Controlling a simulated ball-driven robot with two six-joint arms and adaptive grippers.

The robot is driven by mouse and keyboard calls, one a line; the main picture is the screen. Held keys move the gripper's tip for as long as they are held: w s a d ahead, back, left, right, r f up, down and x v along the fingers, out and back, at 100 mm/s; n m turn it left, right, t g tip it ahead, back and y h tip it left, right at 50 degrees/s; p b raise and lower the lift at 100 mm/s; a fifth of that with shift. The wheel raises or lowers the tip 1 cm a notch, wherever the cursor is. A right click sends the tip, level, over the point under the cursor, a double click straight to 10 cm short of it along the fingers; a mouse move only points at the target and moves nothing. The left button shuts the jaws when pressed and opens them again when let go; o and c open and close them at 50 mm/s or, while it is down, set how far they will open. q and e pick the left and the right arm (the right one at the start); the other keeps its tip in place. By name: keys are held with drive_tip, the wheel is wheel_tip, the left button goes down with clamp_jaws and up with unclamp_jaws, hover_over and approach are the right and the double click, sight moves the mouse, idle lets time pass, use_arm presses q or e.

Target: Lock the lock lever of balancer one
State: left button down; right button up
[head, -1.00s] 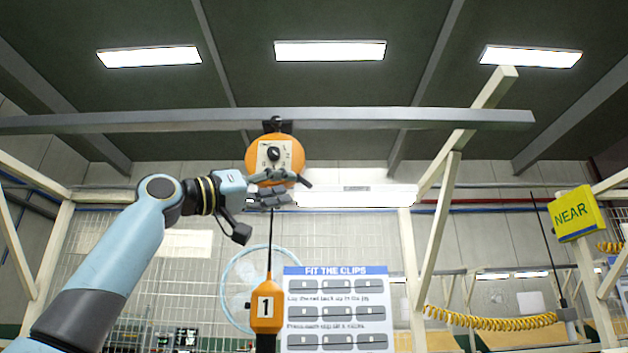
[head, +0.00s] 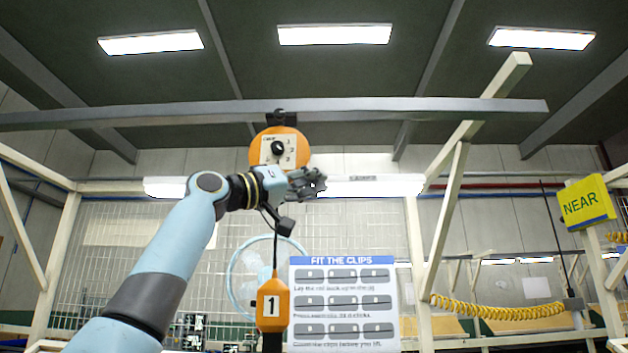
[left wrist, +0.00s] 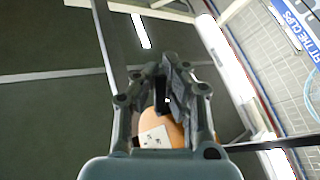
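Balancer one (head: 268,150) is a round orange housing with a pale numbered plate and black knob, hanging from the overhead beam. A cable runs down from it to an orange handle marked 1 (head: 272,303). My left gripper (head: 308,183) is just below and right of the housing in the head view, its fingers drawn together. In the left wrist view, my left fingers (left wrist: 168,80) nearly meet, with the orange housing (left wrist: 176,130) behind and below them. I cannot make out the lock lever; my gripper may hide it. I see nothing clearly held. My right gripper is not in view.
The grey beam (head: 400,108) crosses above the balancer. A "FIT THE CLIPS" board (head: 343,330) stands below right. A pale slanted post (head: 480,120) and a yellow NEAR sign (head: 586,203) are farther right. The space right of my gripper looks clear.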

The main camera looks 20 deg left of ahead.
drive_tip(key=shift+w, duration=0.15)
use_arm(q)
drive_tip(key=shift+w+f+t+b, duration=0.1)
drive_tip(key=shift+t+b, duration=0.2)
drive_tip(key=shift+b, duration=0.05)
drive_tip(key=n+t+b, duration=0.2)
drive_tip(key=n+b, duration=0.1)
drive_tip(key=n+t+b, duration=0.1)
drive_tip(key=t+b, duration=0.1)
drive_tip(key=shift+w+d+r+n, duration=0.1)
drive_tip(key=shift+d+r+n, duration=0.15)
drive_tip(key=shift+d+n, duration=0.05)
drive_tip(key=shift+r+n+t+y, duration=0.3)
drive_tip(key=shift+n+t+y, duration=0.4)
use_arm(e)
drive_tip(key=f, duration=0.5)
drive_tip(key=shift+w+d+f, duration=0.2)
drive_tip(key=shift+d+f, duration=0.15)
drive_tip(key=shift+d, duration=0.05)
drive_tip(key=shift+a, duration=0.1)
